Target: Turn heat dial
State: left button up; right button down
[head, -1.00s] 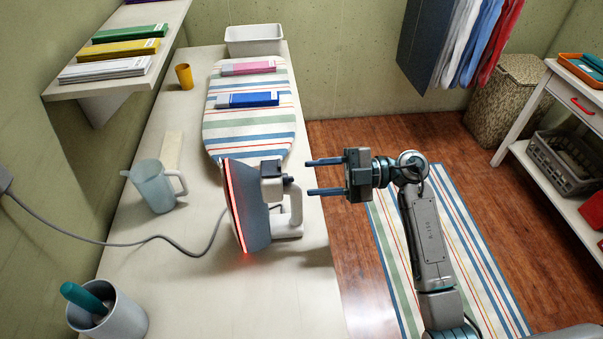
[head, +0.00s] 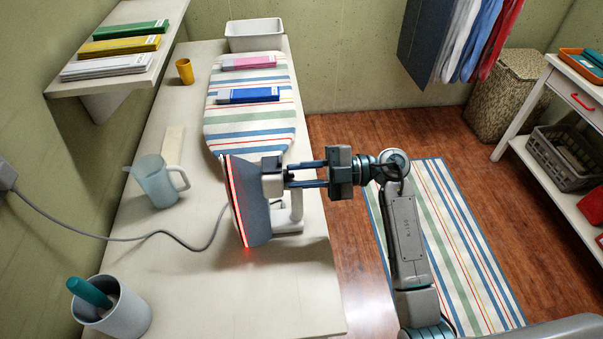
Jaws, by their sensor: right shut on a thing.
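A grey and white iron (head: 252,212) stands on end on the white table, with a red glow along its soleplate edge. Its small dark heat dial (head: 289,176) is on the white part facing right and is mostly hidden by my fingertips. My right gripper (head: 289,175) reaches in from the right, its two fingers level and pointing left, shut on the dial. Any marking on the dial is too small to read. My left gripper is not in view.
A cord (head: 150,236) runs from the iron to the left wall. A translucent jug (head: 156,183) and a grey cup (head: 122,315) with a teal handle stand left of the iron. A striped board (head: 245,130) with boxes lies behind it. The table's front right is clear.

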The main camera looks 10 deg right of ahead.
jog(key=shift+f+n+b, duration=0.1)
jog(key=shift+n+b, duration=0.4)
jog(key=shift+n, duration=0.2)
jog(key=c, duration=1.3)
grip_release()
jog(key=shift+o, duration=0.2)
jog(key=shift+d, duration=0.15)
jog(key=d+b, duration=0.3)
jog(key=d, duration=0.7)
jog(key=shift+d, duration=0.3)
